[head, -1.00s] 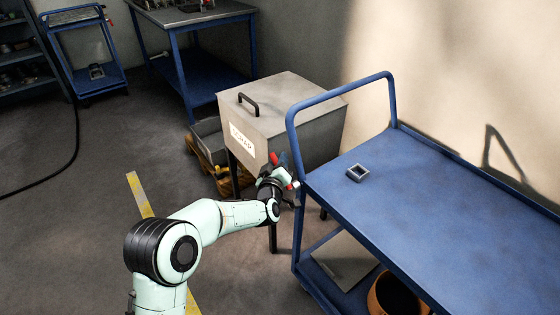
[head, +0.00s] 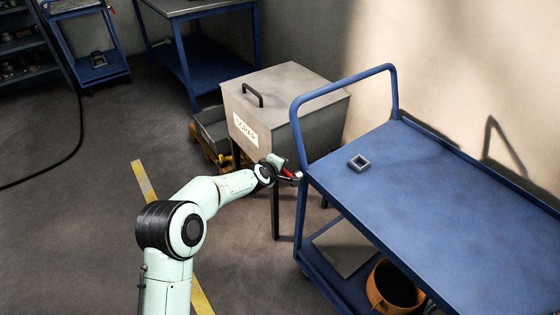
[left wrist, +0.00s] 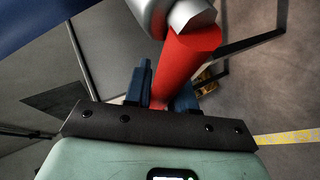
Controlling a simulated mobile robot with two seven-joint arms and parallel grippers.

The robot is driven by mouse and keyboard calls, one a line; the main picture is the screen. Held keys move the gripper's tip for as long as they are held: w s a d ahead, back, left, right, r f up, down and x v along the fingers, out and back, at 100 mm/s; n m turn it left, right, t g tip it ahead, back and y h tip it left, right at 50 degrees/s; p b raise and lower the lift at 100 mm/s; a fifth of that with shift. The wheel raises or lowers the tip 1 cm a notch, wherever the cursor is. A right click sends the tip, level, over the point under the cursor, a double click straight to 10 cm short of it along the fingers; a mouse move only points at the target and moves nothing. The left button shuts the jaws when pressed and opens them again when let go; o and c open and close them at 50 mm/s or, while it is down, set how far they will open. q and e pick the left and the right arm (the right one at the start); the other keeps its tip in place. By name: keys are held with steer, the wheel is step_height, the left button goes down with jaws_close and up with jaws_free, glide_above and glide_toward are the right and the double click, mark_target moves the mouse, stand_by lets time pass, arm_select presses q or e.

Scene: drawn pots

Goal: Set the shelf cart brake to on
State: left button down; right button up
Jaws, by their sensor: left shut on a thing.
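A red lever (head: 288,173) sits at the cart's left end, below the handle loop, and is small and partly hidden in the head view. In the left wrist view the red lever (left wrist: 192,58) is large and tapers down between dark blue fingers. My left gripper (left wrist: 162,92) is shut on its narrow end. A grey rounded metal part lies at the lever's wide end. My right gripper is in neither view.
A grey lidded scrap bin (head: 285,105) stands close behind the lever. A small square metal frame (head: 359,163) lies on the cart top. An orange pot (head: 393,287) is on the lower shelf. The floor left of my arm is mostly open, with a yellow stripe (head: 143,180).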

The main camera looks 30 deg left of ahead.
arm_select(q)
steer(key=shift+f, duration=0.25)
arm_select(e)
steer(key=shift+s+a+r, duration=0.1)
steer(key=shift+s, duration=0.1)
arm_select(q)
steer(key=shift+n+h, duration=0.3)
steer(key=c, duration=1)
jaws_free()
steer(key=shift+f, duration=0.1)
steer(key=shift+c, duration=0.2)
steer(key=b+v, duration=0.2)
steer(key=v, duration=1.1)
steer(key=shift+r, duration=0.35)
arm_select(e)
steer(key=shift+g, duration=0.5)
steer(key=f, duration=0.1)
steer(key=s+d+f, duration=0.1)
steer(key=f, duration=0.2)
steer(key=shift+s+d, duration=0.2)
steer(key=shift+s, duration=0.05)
